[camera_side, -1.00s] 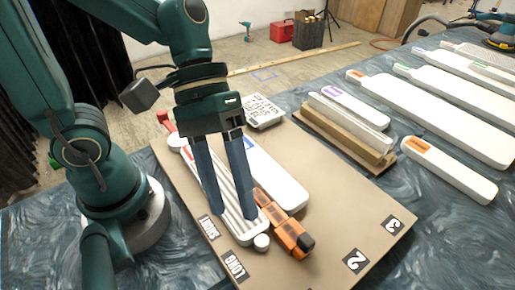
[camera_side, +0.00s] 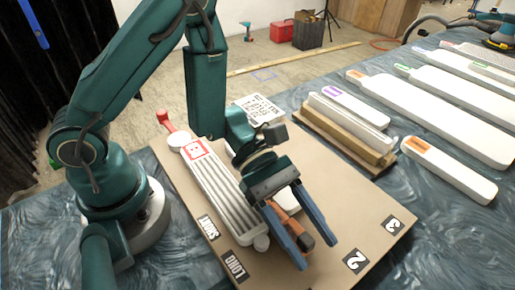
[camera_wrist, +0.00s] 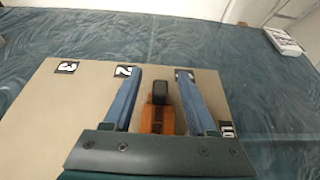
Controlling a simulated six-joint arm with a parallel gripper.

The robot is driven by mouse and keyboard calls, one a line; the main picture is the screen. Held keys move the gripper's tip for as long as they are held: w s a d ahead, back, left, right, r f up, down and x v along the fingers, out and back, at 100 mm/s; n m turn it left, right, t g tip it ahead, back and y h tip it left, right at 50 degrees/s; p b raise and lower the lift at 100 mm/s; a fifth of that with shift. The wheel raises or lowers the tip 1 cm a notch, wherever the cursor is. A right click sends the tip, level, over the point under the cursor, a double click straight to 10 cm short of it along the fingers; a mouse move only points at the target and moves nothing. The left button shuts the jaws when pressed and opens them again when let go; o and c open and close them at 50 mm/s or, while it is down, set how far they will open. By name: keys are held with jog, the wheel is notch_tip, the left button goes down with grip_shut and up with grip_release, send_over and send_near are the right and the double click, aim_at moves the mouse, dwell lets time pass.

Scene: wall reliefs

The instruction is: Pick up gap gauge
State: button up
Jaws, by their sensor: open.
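An orange tool with a black end, likely the gap gauge, lies on the tan board (camera_side: 345,205). It shows partly behind my fingers in the side view (camera_side: 287,202) and between them in the wrist view (camera_wrist: 158,120). My gripper (camera_side: 318,255) is open and empty, pointing down toward the board's front. In the wrist view, my gripper (camera_wrist: 156,76) has one finger on each side of the tool, with gaps on both sides. I cannot tell how far above the tool the fingertips are.
A white ribbed relief (camera_side: 215,188) with a red-handled piece (camera_side: 166,121) lies left of my gripper. A white block is partly hidden behind the gripper. Labels SHORT, LONG, 2 and 3 mark the board. Long white pieces (camera_side: 430,105) lie on the blue table at right.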

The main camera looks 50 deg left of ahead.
jog(key=shift+x, duration=1.9)
grip_shut()
